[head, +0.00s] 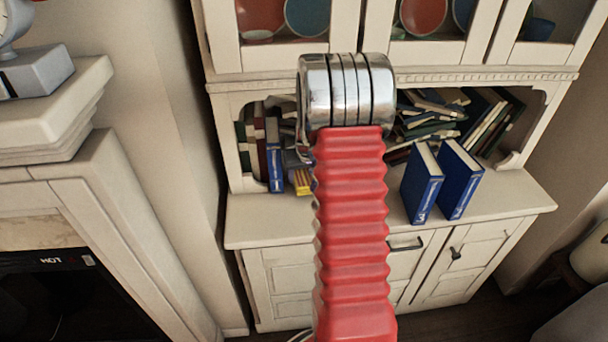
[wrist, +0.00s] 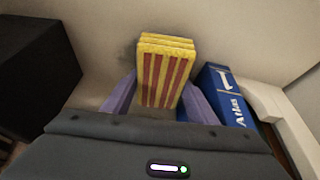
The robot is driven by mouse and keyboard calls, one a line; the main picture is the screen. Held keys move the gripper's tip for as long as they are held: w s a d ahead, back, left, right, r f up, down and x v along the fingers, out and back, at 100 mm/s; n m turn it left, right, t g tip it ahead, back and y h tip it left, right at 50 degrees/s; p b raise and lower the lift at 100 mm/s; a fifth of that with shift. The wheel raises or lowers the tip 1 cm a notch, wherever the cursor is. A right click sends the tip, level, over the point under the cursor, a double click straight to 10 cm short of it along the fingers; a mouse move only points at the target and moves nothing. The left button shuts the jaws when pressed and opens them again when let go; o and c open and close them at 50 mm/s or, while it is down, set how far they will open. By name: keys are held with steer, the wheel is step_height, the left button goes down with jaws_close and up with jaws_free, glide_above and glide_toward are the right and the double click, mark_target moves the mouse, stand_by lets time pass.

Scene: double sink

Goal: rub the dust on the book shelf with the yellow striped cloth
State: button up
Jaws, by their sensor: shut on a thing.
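The yellow striped cloth (wrist: 163,72), a folded yellow pad with red stripes, is between the two purple fingers of my gripper (wrist: 158,92) in the wrist view. My gripper is shut on it. A faint grey smudge that looks like dust (wrist: 128,52) shows on the pale surface just left of the cloth; whether they touch is unclear. In the head view, the cloth (head: 302,181) is a small yellow patch at the front of the book shelf (head: 245,207), left of my red arm. My arm hides most of my gripper there.
A blue atlas (wrist: 225,92) stands close to the right finger; it also shows in the head view (head: 274,157). Two blue books (head: 422,182) (head: 459,178) stand right of my arm. Several books lean at the back.

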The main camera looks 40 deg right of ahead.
steer(key=shift+f, duration=0.6)
steer(key=shift+d, duration=0.1)
stand_by(0.3)
steer(key=shift+s+d+r, duration=0.1)
steer(key=shift+s+d, duration=0.45)
steer(key=shift+d, duration=0.25)
steer(key=shift+s+d, duration=0.55)
steer(key=shift+d, duration=0.2)
steer(key=shift+s+d, duration=0.1)
steer(key=shift+d, duration=0.05)
steer(key=shift+s+d+f, duration=0.1)
steer(key=shift+s+d, duration=0.45)
steer(key=shift+d, duration=0.2)
steer(key=shift+s+d+f, duration=0.1)
steer(key=shift+s+d, duration=0.45)
steer(key=shift+d, duration=0.2)
steer(key=shift+r, duration=0.1)
steer(key=shift+w+a, duration=0.6)
steer(key=shift+a, duration=0.25)
steer(key=shift+w+a, duration=0.55)
steer(key=shift+a, duration=0.3)
